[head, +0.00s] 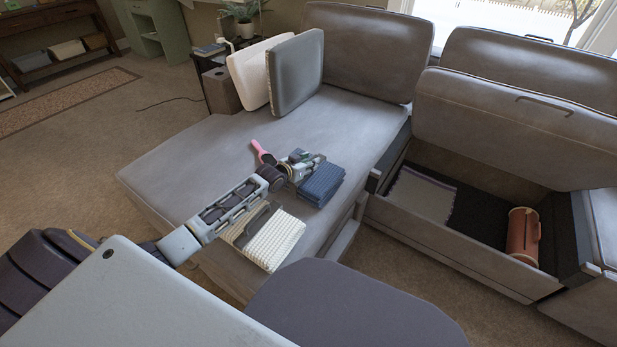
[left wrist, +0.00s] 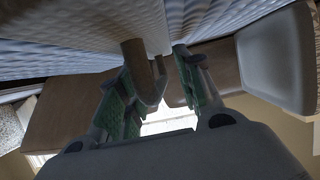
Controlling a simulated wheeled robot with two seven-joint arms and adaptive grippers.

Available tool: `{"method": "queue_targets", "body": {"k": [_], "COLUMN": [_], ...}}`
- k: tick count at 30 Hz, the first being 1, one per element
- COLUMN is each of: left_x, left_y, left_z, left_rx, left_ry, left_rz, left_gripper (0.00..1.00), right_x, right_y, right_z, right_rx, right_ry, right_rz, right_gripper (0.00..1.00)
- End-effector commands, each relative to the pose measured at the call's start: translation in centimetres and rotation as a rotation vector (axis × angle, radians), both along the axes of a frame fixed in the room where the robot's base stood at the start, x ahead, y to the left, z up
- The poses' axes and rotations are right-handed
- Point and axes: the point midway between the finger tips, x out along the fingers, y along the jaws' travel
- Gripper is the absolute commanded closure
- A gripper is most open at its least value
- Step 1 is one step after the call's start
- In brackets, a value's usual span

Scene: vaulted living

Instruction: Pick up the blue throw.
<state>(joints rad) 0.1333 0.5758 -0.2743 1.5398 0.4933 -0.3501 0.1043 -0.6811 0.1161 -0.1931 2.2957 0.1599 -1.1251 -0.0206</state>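The blue throw (head: 322,186) is a folded, ribbed stack lying on the grey chaise seat. My left gripper (head: 306,163) is at its far left side, close to it. In the left wrist view the throw (left wrist: 60,40) fills the top. There the two green-padded fingers of my left gripper (left wrist: 158,88) stand apart, with a brown, strap-like piece (left wrist: 135,55) between them. I see no closed hold on it. Whether the fingers touch the throw cannot be told. My right gripper is not in view.
A cream knitted throw (head: 275,243) with a dark handle lies under my left forearm. A pink-handled brush (head: 262,152) lies behind the arm. Cushions (head: 296,72) stand at the back. An open storage seat (head: 430,238) at right holds a grey cloth (head: 421,195) and a reddish-brown cylinder (head: 523,237).

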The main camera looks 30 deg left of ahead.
Motion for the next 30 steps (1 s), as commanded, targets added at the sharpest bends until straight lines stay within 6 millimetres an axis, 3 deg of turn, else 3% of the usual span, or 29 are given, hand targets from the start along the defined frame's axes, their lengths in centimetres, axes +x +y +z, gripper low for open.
{"method": "queue_targets", "body": {"k": [13,22,30], "left_x": [0.02,0.02,0.01], "left_y": [-0.01,0.0,-0.01], "left_z": [-0.01,-0.01,-0.02], "left_rx": [0.0,0.0,0.0], "left_ry": [0.0,0.0,0.0], "left_rz": [0.0,0.0,0.0], "left_gripper": [0.64,1.0,1.0], "right_x": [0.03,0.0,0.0], "right_y": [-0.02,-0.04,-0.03], "right_z": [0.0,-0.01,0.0], "right_rx": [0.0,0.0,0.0], "right_ry": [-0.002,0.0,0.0], "right_rz": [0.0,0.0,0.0], "right_gripper": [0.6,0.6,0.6]}}
